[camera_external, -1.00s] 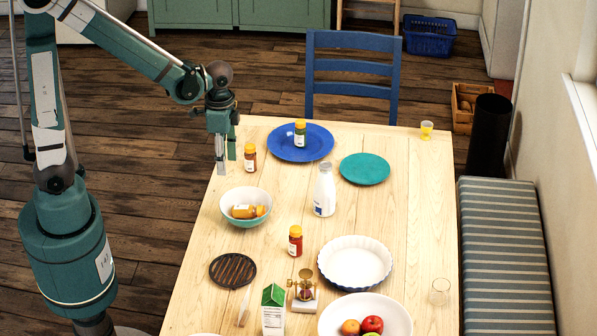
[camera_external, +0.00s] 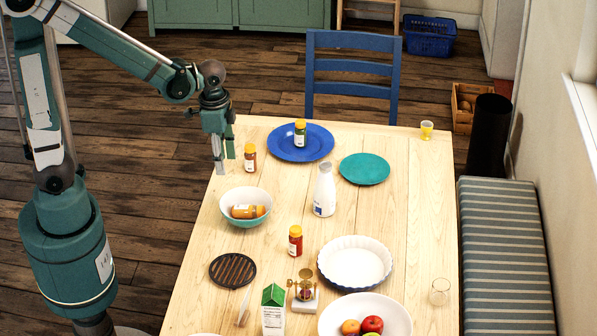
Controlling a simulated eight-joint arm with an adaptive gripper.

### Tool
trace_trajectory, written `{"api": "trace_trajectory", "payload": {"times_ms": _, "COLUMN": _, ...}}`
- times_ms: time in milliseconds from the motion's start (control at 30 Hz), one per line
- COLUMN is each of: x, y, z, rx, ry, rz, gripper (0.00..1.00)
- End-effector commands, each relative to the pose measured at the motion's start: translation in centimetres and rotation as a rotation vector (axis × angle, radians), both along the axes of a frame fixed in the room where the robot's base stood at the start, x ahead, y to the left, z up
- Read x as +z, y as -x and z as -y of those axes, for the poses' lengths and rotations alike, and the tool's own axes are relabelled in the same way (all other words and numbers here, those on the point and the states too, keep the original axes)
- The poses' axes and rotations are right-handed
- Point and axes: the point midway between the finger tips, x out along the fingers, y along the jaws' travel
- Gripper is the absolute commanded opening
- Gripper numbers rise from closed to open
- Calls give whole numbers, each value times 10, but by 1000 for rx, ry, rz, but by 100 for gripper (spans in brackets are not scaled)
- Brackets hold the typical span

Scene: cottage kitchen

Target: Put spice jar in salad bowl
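A teal bowl with a white inside (camera_external: 245,217) stands at the table's left side, and a spice jar with an orange body (camera_external: 248,211) lies on its side in it. Another spice jar with a yellow cap (camera_external: 250,158) stands upright near the left back edge. A green-bodied jar (camera_external: 300,134) stands on the blue plate (camera_external: 318,150). A red-bodied jar (camera_external: 295,241) stands right of the trivet. My gripper (camera_external: 225,165) hangs fingers down, above the table's left edge, left of the upright jar and behind the bowl. Its fingers are apart with nothing visible between them.
A white milk bottle (camera_external: 325,192) and a teal plate (camera_external: 364,169) are to the right of the bowl. A black trivet (camera_external: 232,271), a milk carton (camera_external: 273,311), a white pie dish (camera_external: 354,263) and a fruit bowl (camera_external: 340,316) are nearer the front. The right middle of the table is clear.

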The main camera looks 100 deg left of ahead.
Motion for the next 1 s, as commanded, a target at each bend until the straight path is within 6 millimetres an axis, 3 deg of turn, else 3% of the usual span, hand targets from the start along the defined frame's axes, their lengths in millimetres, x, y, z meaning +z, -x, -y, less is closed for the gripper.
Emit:
{"api": "trace_trajectory", "payload": {"times_ms": 500, "x": 56, "y": 5, "z": 77, "rx": -4, "ry": -46, "rz": 166, "gripper": 40}}
{"api": "trace_trajectory", "payload": {"times_ms": 1000, "x": 97, "y": 25, "z": 146, "rx": -6, "ry": -46, "rz": 338, "gripper": 40}}
